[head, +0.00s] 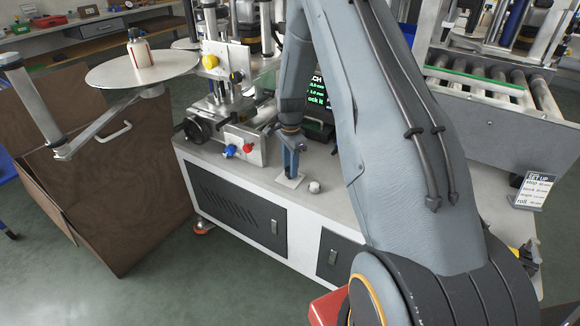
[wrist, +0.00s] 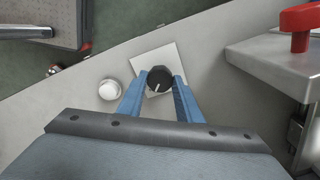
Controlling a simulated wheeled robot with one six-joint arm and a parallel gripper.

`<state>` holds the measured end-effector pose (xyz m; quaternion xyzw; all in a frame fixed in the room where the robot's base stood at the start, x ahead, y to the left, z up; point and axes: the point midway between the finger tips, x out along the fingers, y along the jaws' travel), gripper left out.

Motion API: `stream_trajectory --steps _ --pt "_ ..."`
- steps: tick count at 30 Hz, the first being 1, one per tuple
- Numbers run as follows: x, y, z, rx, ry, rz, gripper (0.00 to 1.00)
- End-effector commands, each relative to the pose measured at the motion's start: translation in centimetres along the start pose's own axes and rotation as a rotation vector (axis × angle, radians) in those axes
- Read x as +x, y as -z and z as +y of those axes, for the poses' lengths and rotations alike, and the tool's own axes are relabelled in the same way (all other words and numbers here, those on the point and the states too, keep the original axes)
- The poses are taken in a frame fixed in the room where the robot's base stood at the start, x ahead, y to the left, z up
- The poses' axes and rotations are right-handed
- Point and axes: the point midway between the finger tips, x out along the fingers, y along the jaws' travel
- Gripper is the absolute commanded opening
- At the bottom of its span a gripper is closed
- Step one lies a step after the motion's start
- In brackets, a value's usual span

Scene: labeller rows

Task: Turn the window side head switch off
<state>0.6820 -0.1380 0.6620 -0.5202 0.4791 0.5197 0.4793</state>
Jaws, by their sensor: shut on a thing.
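A black round knob with a white pointer line (wrist: 159,79) stands on a pale square plate (wrist: 172,57) in the wrist view. The plate (head: 290,181) also shows in the head view, on the machine's white top. My gripper (wrist: 160,82) has its two blue fingers on either side of the knob and is shut on it. In the head view my gripper (head: 290,165) points down over the plate and hides the knob. The pointer line slants to the lower left in the wrist view. No lettering around the knob can be read.
A white round button (wrist: 109,90) stands just left of the plate in the wrist view. A red handle (wrist: 299,22) on a raised metal block is at the upper right.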

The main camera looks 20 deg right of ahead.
Motion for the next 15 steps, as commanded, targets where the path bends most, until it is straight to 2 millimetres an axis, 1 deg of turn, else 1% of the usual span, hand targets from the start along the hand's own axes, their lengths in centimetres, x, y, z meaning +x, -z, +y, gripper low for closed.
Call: stream_trajectory --steps 8,15 --pt "-0.02 0.0 0.11 -0.133 -0.003 -0.001 0.09" --pt "-0.04 0.0 0.14 -0.344 -0.003 -0.001 0.09"
